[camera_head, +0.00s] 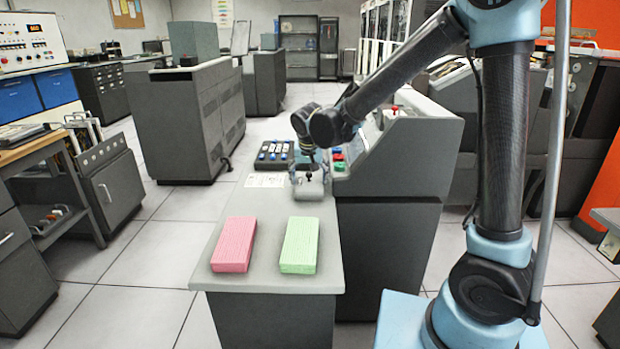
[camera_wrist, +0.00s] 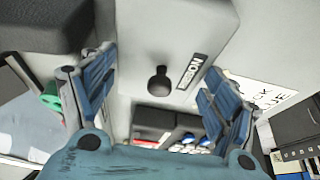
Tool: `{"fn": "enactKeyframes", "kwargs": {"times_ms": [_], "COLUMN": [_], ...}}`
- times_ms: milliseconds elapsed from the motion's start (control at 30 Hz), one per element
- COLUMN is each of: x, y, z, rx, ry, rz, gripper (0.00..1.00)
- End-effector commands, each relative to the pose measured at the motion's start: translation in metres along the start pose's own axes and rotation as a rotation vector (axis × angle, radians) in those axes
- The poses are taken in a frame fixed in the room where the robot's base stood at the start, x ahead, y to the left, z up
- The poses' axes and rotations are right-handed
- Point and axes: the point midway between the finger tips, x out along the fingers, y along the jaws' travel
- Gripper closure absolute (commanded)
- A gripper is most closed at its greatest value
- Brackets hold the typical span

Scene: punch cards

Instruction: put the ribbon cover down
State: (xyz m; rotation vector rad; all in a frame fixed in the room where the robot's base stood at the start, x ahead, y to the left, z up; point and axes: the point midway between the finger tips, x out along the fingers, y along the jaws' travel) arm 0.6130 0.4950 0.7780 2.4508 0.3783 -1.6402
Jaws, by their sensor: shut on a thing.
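The ribbon cover (camera_head: 309,192) is a small grey cover with a dark knob on top. In the head view it is over the far part of the grey counter, beside the machine; I cannot tell whether it touches the counter. My gripper (camera_head: 308,172) is above it and shut on it. In the wrist view the cover (camera_wrist: 165,35) shows its black knob and a label with partly readable lettering. The blue-grey fingers of my gripper (camera_wrist: 155,92) are on either side of the knob. The exact contact is hard to see.
A pink card stack (camera_head: 235,244) and a green card stack (camera_head: 299,245) lie on the near part of the counter (camera_head: 265,283). A white printed sheet (camera_head: 265,180) and a dark button panel (camera_head: 274,154) are behind. The grey machine (camera_head: 410,150) stands close on the right.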

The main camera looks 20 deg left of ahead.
Motion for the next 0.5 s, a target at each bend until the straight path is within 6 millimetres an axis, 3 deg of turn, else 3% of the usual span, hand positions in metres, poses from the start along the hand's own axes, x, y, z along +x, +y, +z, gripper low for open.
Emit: {"fn": "enactKeyframes", "kwargs": {"times_ms": [267,300,333,367,500], "x": [0.0011,0.001,0.0009,0.0009,0.0008], "y": [-0.0009,-0.0009,-0.001,-0.001,-0.0012], "z": [0.001,0.0011,0.001,0.0011,0.0011], "rx": [-0.001,-0.001,-0.001,-0.001,-0.002], "ry": [0.0,0.0,0.0,0.0,0.0], "rz": [-0.001,-0.001,-0.001,-0.001,-0.001], "gripper": [0.47,0.14,0.07,0.0,0.0]}}
